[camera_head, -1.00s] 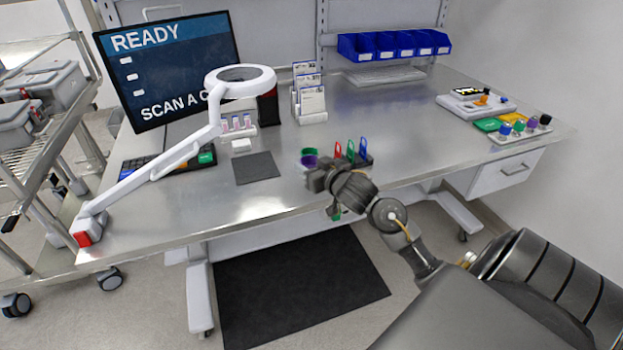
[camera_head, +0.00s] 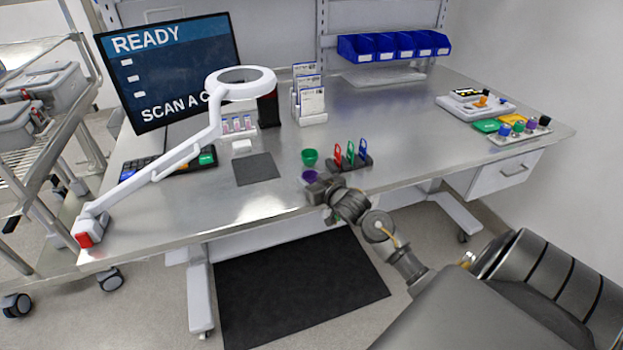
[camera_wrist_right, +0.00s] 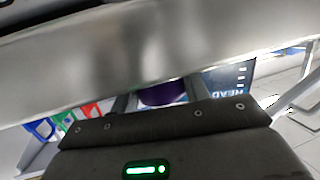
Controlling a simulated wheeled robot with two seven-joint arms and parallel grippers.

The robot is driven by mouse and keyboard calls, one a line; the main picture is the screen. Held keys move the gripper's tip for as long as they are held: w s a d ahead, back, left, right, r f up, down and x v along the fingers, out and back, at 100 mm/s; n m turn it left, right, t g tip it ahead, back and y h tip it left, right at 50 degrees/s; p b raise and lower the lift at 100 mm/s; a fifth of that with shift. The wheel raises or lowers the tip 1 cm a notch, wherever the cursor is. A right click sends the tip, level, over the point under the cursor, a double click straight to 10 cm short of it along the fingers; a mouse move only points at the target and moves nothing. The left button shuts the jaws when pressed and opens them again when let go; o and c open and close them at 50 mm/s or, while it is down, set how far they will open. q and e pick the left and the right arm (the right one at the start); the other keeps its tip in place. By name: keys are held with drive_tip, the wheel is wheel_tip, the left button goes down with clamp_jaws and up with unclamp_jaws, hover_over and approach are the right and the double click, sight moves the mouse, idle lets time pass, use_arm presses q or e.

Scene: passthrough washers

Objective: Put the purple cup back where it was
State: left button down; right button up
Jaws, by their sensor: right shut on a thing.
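The purple cup (camera_head: 310,176) is near the front edge of the metal workbench, and my right gripper (camera_head: 314,187) is shut on it. In the right wrist view the purple cup (camera_wrist_right: 163,93) sits between my two fingers, only partly visible behind the gripper body. I cannot tell whether it touches the bench or hangs just above it. A green cup (camera_head: 309,157) stands just behind it on the bench, apart from it. My left gripper is not in view.
A white magnifier lamp (camera_head: 214,120) arches over the left bench. The bench right of the rack is largely clear.

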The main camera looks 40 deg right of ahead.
drive_tip(key=shift+f, duration=0.2)
drive_tip(key=o, duration=1)
drive_tip(key=shift+r, duration=0.15)
drive_tip(key=shift+s, duration=0.2)
drive_tip(key=b+v, duration=0.1)
drive_tip(key=v, duration=1)
drive_tip(key=shift+s+r, duration=0.25)
drive_tip(key=shift+s, duration=0.05)
